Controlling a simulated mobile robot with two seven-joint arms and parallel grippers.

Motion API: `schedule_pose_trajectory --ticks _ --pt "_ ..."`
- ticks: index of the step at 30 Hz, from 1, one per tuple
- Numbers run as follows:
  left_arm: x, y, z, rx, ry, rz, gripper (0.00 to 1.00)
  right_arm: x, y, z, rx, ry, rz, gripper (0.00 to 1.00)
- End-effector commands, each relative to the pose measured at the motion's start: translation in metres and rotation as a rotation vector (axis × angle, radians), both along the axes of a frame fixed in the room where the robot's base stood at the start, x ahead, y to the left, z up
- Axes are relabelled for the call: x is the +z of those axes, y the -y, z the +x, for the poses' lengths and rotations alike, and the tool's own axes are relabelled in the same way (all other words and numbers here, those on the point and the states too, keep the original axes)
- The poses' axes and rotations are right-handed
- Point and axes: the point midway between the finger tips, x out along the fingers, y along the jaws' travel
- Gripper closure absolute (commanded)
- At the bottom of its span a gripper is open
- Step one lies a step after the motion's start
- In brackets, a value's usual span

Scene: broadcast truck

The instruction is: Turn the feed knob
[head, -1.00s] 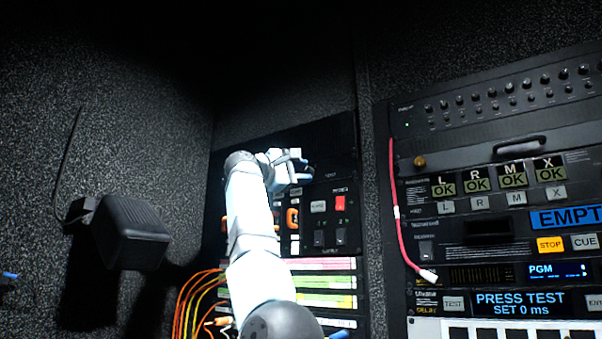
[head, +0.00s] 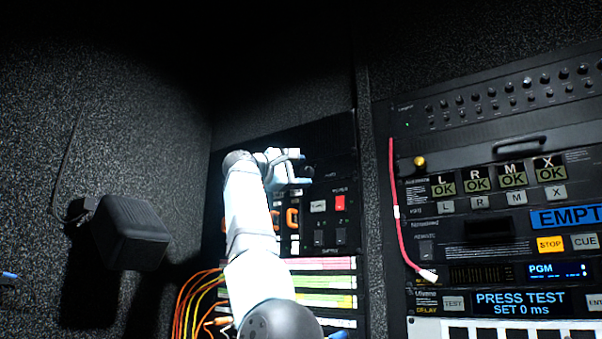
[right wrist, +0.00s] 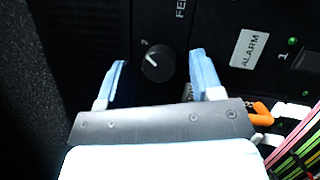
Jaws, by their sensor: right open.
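The feed knob (right wrist: 157,63) is a round black knob with a white pointer line, on a dark panel in the right wrist view. A partly cut-off label starting "FE" shows above it. My right gripper (right wrist: 158,57) is open, with one blue finger on each side of the knob and visible gaps between. I cannot tell how far the fingertips reach along the knob's depth. In the head view my right gripper (head: 305,170) is at the upper part of the left rack panel, and the knob is hidden there. My left gripper does not show clearly.
An ALARM label (right wrist: 248,48) and switches sit right of the knob. A red button (head: 340,203) is below right of my gripper. Orange and yellow cables (head: 190,300) hang lower left. A dark box (head: 130,232) stands out from the left wall.

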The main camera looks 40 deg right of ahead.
Motion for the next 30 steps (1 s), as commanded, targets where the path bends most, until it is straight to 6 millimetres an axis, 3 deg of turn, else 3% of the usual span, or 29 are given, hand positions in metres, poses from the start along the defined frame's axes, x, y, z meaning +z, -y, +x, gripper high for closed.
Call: schedule_pose_trajectory --ticks 12,18,30 --pt "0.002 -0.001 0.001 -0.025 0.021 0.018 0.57 -0.011 -0.086 0.009 0.004 -0.002 -0.002 0.40" --pt "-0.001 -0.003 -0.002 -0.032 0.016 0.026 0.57 -0.015 -0.119 0.011 0.001 -0.001 -0.001 0.40" --pt "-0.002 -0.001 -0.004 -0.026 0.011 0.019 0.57 -0.017 -0.132 0.013 0.000 0.001 0.000 0.40"
